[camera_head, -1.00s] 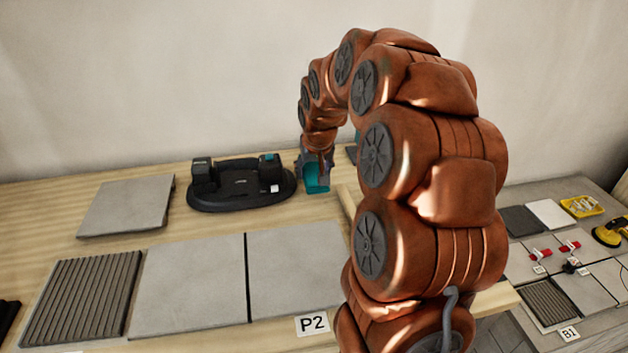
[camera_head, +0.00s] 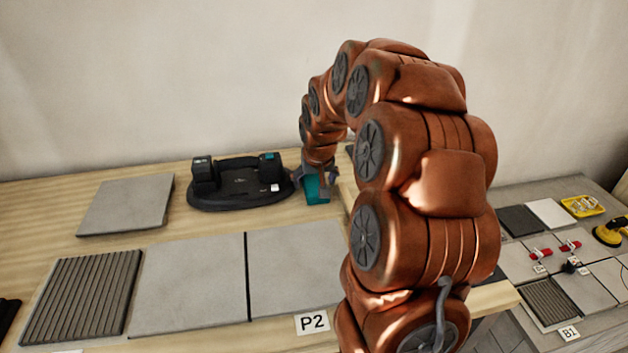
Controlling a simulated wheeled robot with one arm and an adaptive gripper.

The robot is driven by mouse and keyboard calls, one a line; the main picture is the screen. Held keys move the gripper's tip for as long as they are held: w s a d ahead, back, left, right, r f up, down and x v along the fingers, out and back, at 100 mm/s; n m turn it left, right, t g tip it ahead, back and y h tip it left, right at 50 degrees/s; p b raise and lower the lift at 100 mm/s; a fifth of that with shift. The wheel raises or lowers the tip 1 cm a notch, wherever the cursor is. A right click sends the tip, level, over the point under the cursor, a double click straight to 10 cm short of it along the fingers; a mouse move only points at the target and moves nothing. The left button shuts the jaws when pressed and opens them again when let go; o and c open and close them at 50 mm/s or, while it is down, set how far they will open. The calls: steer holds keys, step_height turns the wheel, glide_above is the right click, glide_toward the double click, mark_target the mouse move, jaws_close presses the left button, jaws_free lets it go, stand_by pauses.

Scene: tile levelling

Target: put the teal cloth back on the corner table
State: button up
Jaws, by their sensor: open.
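The teal cloth (camera_head: 316,190) shows as a small teal patch at my gripper, on or just above the wooden table (camera_head: 170,258), right of the black device. My gripper (camera_head: 316,196) is at the end of my arched arm, pointing down, with its fingers around the teal cloth. It is open. The fingers are small here and partly hidden, so contact with the cloth cannot be told.
Grey tiles (camera_head: 190,285) and a ribbed tile (camera_head: 82,296) lie in front, by the P2 label (camera_head: 312,322). A second table (camera_head: 600,240) at right holds tiles, red clamps (camera_head: 541,254) and a yellow tray (camera_head: 581,206).

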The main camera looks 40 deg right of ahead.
steer(key=v, duration=1.2)
steer(key=shift+r, duration=0.15)
stand_by(0.5)
